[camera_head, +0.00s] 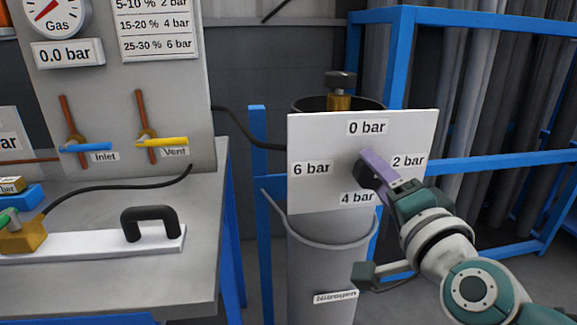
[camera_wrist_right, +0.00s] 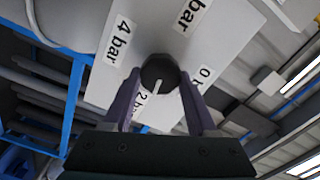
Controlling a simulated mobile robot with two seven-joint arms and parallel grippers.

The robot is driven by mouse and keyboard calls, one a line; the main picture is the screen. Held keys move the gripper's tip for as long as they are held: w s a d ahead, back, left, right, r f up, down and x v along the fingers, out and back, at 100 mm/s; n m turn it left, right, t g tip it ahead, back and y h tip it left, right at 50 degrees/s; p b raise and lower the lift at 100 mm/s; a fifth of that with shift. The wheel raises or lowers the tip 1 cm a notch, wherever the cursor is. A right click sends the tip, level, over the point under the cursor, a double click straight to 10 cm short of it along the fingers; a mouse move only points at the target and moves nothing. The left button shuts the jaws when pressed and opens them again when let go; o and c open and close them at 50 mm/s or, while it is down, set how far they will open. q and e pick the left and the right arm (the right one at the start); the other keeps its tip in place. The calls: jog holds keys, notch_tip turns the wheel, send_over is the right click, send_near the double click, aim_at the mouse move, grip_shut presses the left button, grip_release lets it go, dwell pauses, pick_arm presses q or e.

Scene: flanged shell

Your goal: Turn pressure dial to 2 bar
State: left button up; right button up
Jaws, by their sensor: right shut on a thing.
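The pressure dial is a dark round knob (camera_wrist_right: 158,68) with a white pointer line, seen in the right wrist view. The pointer is aimed roughly at the 2 bar label (camera_wrist_right: 141,104). My right gripper (camera_head: 374,168) reaches the dial from the lower right, and its purple fingers are shut on opposite sides of it. In the head view the gripper mostly hides the dial. The white panel (camera_head: 310,140) carries 0 bar at the top, 2 bar at the right, 4 bar at the bottom and 6 bar at the left. My left gripper is not in view.
A nitrogen cylinder (camera_head: 315,265) stands behind and below the panel, within a blue frame (camera_head: 402,60). At the left, a grey bench (camera_head: 150,275) holds a white plate with a black handle (camera_head: 150,222). Above it are inlet and vent valves and a 0.0 bar display (camera_head: 66,54).

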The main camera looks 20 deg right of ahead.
jog(key=shift+m, duration=0.8)
jog(key=o, duration=1.4)
jog(key=shift+c, duration=0.2)
jog(key=v, duration=1)
jog(key=shift+d, duration=0.1)
